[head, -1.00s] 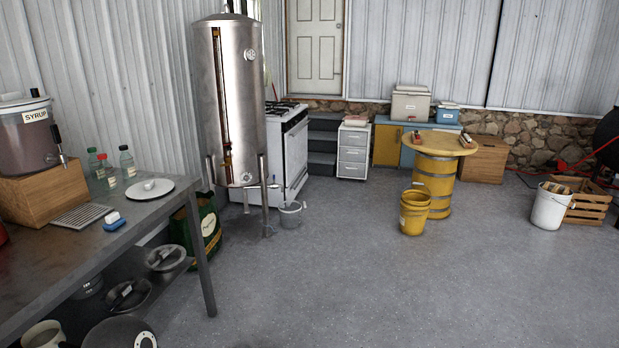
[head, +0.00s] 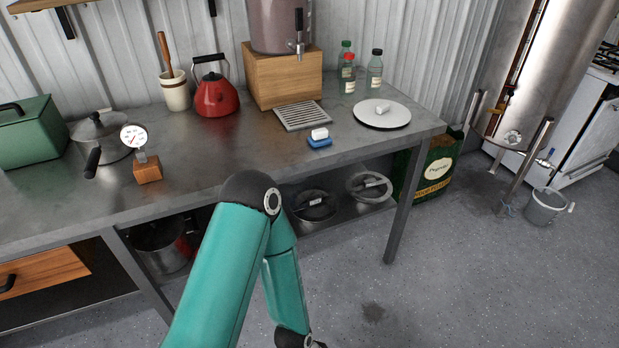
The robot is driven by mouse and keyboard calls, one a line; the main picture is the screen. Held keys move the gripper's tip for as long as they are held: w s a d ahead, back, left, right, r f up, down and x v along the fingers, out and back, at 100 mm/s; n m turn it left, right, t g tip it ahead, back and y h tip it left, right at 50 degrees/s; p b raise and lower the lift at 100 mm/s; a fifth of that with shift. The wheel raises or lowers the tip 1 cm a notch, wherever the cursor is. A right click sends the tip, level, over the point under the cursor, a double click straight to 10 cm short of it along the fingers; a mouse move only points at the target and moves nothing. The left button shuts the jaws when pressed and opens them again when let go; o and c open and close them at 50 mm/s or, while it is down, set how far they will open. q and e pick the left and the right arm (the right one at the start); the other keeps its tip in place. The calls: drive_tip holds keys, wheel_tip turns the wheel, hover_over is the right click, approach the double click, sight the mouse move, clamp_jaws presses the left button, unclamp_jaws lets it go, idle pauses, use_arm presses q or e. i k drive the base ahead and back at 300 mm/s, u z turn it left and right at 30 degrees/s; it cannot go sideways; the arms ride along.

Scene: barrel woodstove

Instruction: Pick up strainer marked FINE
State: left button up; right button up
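Two round strainers sit on the lower shelf under the metal table. The darker strainer (head: 313,217) is partly behind my teal arm, and a lighter grey strainer (head: 355,197) is to its right. Each has a small tag across it, but the lettering is too small to read, so I cannot tell which is marked FINE. My arm rises from the bottom edge, bends in front of the table and drops out of the picture at the bottom.
The table (head: 215,145) holds a red kettle (head: 215,98), a dial gauge on a wooden block (head: 148,170), a drip tray (head: 302,115), bottles and a white plate (head: 383,121). A pot (head: 165,245) is on the shelf.

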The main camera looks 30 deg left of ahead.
sight(311, 204)
drive_tip(key=u, duration=0.4)
drive_tip(key=i, duration=1.1)
drive_tip(key=u, duration=0.45)
drive_tip(key=k, duration=0.85)
drive_tip(key=u, duration=0.15)
drive_tip(key=i, duration=0.85)
drive_tip(key=z, duration=0.05)
